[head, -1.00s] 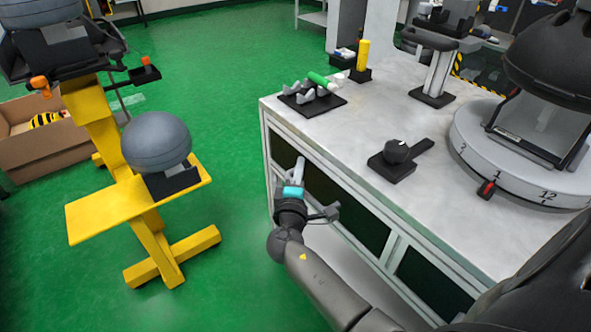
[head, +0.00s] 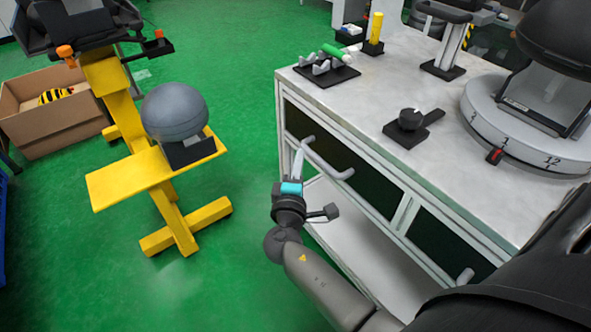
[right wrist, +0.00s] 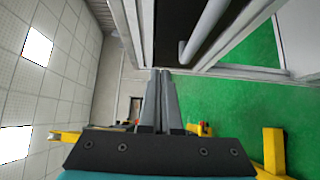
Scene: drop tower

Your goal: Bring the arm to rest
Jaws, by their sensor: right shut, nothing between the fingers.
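My right gripper (head: 298,163) is shut and empty in the head view. It points up and away beside the front of the grey workbench (head: 365,115), near the left end of a drawer handle (head: 328,160). Whether it touches the handle cannot be told. In the right wrist view the two fingers (right wrist: 160,75) lie together with nothing between them, and the handle (right wrist: 208,30) shows above them to the right. My left gripper is not in view.
A yellow stand (head: 130,178) with a grey dome (head: 174,111) is to the left. An open cardboard box (head: 60,135) stands behind it. The bench top carries a black knob block (head: 408,125) and a round numbered base (head: 480,122). Green floor is clear between stand and bench.

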